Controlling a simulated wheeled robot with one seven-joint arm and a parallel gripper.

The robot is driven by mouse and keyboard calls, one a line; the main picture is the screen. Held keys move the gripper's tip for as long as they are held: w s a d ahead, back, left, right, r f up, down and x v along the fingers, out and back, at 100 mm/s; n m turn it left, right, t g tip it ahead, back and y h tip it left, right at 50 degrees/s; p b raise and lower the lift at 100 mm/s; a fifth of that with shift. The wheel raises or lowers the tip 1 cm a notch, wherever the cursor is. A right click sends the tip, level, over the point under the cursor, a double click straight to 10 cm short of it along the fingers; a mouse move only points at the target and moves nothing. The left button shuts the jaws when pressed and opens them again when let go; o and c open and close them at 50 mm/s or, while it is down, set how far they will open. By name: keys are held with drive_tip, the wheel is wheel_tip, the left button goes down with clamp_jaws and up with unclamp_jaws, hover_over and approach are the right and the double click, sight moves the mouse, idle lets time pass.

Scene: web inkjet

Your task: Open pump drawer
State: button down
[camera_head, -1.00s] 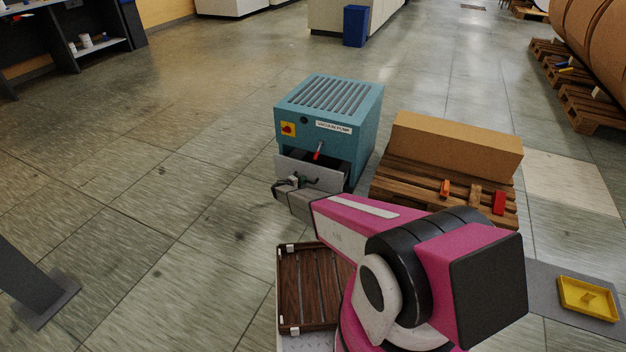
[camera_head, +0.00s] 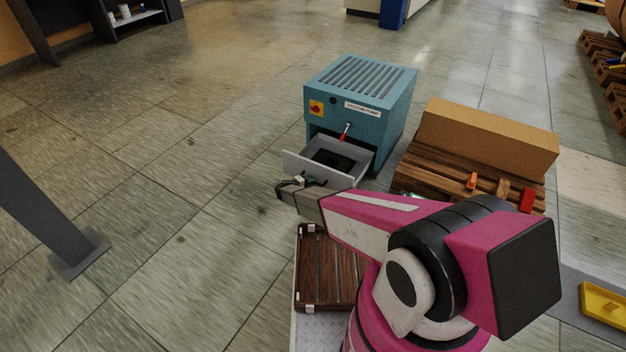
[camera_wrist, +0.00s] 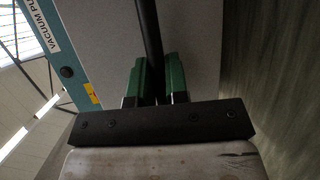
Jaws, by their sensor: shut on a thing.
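The vacuum pump cabinet (camera_head: 361,97) is a teal box with a slatted top, a red knob on a yellow plate and a label. Its grey drawer (camera_head: 352,158) is pulled out at the lower front, and a dark thing lies inside. A red-handled item (camera_head: 344,131) shows at the cabinet front above the drawer. My gripper (camera_head: 301,182) is at the drawer front. In the wrist view my gripper's green fingers (camera_wrist: 161,82) are shut on the dark bar handle (camera_wrist: 149,35) before the grey drawer front (camera_wrist: 192,40). The grip itself is partly hidden in the head view.
A wooden pallet (camera_head: 425,174) with a long cardboard box (camera_head: 487,138) stands right of the cabinet. A brown slatted crate (camera_head: 325,270) sits beside my arm. A dark post (camera_head: 50,215) stands at left. The floor left of the drawer is clear.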

drive_tip(key=shift+s, duration=0.1)
drive_tip(key=c, duration=1.1)
unclamp_jaws()
drive_tip(key=shift+c, duration=0.2)
drive_tip(key=shift+a, duration=0.1)
drive_tip(key=v, duration=1)
drive_tip(key=shift+s+a, duration=0.25)
drive_tip(key=shift+r, duration=0.1)
